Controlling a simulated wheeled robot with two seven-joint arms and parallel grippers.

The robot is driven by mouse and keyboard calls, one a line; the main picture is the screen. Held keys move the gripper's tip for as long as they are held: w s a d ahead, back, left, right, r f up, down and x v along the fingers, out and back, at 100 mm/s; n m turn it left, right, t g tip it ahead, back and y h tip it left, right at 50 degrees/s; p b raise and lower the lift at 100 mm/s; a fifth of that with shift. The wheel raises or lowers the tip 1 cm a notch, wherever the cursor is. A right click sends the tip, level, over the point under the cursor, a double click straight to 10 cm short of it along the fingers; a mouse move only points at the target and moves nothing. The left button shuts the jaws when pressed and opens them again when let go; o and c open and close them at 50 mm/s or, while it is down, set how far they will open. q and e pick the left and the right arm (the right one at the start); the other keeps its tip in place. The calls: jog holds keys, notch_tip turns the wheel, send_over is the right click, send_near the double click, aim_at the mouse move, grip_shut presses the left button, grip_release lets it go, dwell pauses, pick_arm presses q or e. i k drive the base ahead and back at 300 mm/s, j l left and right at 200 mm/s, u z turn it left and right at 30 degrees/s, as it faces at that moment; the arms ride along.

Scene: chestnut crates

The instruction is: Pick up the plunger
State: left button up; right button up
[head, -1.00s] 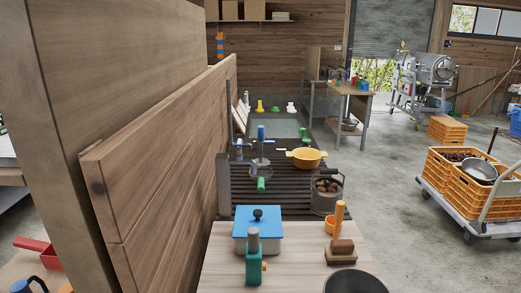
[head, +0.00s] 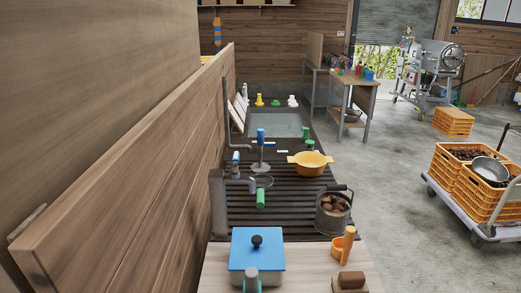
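I cannot tell for certain which thing is the plunger. An upright piece with a blue top and grey stem (head: 261,150) stands over a round grey disc at the slatted drainboard. A small yellow flared piece (head: 259,100) stands on the far rim of the sink, with green and white pieces beside it. Neither of my grippers shows in this view.
The slatted board (head: 290,215) holds a yellow pot (head: 310,163) and a grey bucket (head: 333,212). A blue-lidded box (head: 257,250), an orange cup (head: 342,245) and a brown block (head: 350,281) are nearer. A wooden partition (head: 150,190) borders the left; open floor lies right.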

aim_at(259, 167)
jog(key=k+l, duration=0.15)
jog(key=l, duration=0.2)
jog(key=k+l, duration=0.1)
jog(key=l, duration=0.2)
jog(key=k+l, duration=0.15)
jog(key=l, duration=0.2)
jog(key=k+l+u, duration=0.1)
jog(key=l, duration=0.2)
jog(key=l+u, duration=0.15)
jog(key=l, duration=0.85)
jog(key=k+l+u, duration=0.1)
jog(key=l, duration=0.85)
jog(key=i+l+u, duration=0.1)
jog(key=l, duration=0.25)
jog(key=i+l, duration=0.3)
jog(key=i+l+u, duration=0.15)
jog(key=l, duration=0.25)
jog(key=i+l, duration=0.25)
jog(key=l, duration=0.15)
jog(key=i+l+u, duration=0.1)
jog(key=i, duration=0.35)
jog(key=i+l+u, duration=0.1)
jog(key=i+l, duration=0.25)
jog(key=i+l+u, duration=0.1)
jog(key=i+l, duration=0.2)
jog(key=i, duration=0.2)
jog(key=i+u, duration=0.1)
jog(key=i, duration=0.8)
